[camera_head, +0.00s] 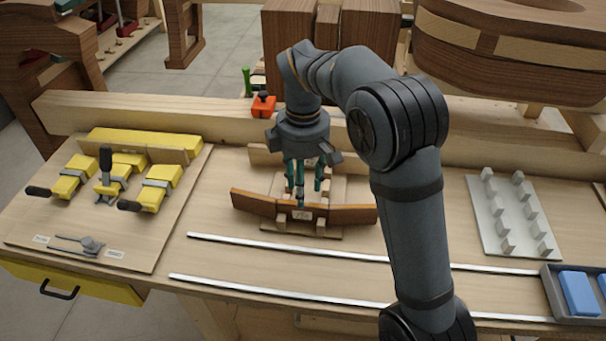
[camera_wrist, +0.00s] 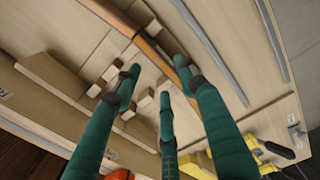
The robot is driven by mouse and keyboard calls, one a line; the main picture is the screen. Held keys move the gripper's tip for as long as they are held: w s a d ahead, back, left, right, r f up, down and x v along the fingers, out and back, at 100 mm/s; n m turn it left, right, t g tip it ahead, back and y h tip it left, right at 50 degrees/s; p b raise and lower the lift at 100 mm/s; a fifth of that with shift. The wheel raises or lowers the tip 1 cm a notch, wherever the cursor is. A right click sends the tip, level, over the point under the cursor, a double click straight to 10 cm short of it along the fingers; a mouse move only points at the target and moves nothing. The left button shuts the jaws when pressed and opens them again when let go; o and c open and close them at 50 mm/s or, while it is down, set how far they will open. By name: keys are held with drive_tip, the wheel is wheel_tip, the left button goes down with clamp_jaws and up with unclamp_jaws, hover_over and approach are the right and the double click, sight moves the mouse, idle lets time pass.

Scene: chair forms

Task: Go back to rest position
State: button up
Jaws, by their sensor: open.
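My gripper (camera_head: 303,188) points down over the middle of the workbench, with its green fingers just behind a curved reddish-brown wooden piece (camera_head: 350,215). In the wrist view my gripper (camera_wrist: 162,85) has its three fingers spread, with nothing between them. The wooden piece (camera_wrist: 145,47) runs diagonally past the fingertips there. It rests against a pale wooden fixture (camera_head: 275,229) with small blocks. I cannot tell whether a fingertip touches the piece or the fixture.
Yellow clamps (camera_head: 160,186) lie on a board at left. An orange tool (camera_head: 263,105) stands behind my gripper. Metal rails (camera_head: 270,290) cross the front. A pegged plate (camera_head: 512,215) and a grey tray (camera_head: 552,292) with blue blocks are at right. Large wooden forms (camera_head: 505,75) stand behind.

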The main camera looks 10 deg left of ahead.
drive_tip(key=shift+r, duration=1.9)
